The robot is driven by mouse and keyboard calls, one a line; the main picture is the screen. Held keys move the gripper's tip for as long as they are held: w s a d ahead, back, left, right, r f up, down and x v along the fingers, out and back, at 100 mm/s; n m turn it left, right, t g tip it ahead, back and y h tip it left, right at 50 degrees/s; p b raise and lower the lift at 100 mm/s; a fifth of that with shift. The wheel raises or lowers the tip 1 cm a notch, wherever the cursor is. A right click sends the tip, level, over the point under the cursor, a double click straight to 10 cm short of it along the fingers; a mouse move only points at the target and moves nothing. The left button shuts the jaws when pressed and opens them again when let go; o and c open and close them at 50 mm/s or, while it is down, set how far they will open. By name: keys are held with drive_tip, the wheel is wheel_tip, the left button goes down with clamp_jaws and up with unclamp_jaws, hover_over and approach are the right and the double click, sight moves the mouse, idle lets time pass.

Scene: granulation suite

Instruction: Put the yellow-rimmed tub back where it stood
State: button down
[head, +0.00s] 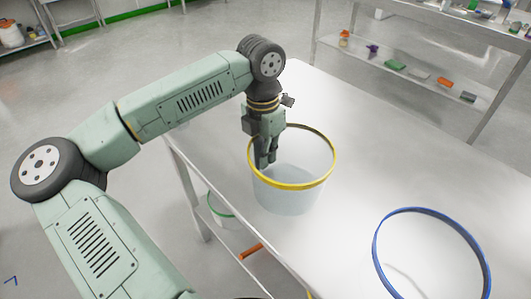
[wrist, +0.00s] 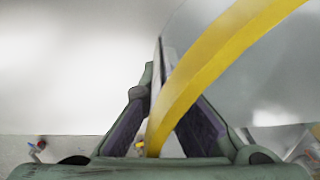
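The yellow-rimmed tub (head: 290,185) is a translucent, upright tub over the white table (head: 385,165), near its left edge. I cannot tell whether its base touches the tabletop. My gripper (head: 267,160) points down at the left part of its rim. In the wrist view the yellow rim (wrist: 215,60) and the clear wall pass between my two fingers (wrist: 160,95). The fingers lean in on the wall from both sides and appear shut on it. The far fingertip is partly hidden behind the rim.
A blue-rimmed tub (head: 377,250) stands at the table's front right. A green-rimmed tub (head: 222,214) and an orange item (head: 251,250) are below the tabletop. A shelf rack (head: 400,75) with small items stands behind. The tabletop's back and right middle are clear.

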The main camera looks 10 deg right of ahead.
drive_tip(key=shift+f, duration=0.1)
drive_tip(key=c, duration=1.8)
unclamp_jaws()
wheel_tip(320, 180, up, 12)
drive_tip(key=b, duration=0.1)
drive_tip(key=shift+w+a, duration=0.2)
drive_tip(key=shift+w, duration=0.1)
drive_tip(key=shift+d, duration=0.1)
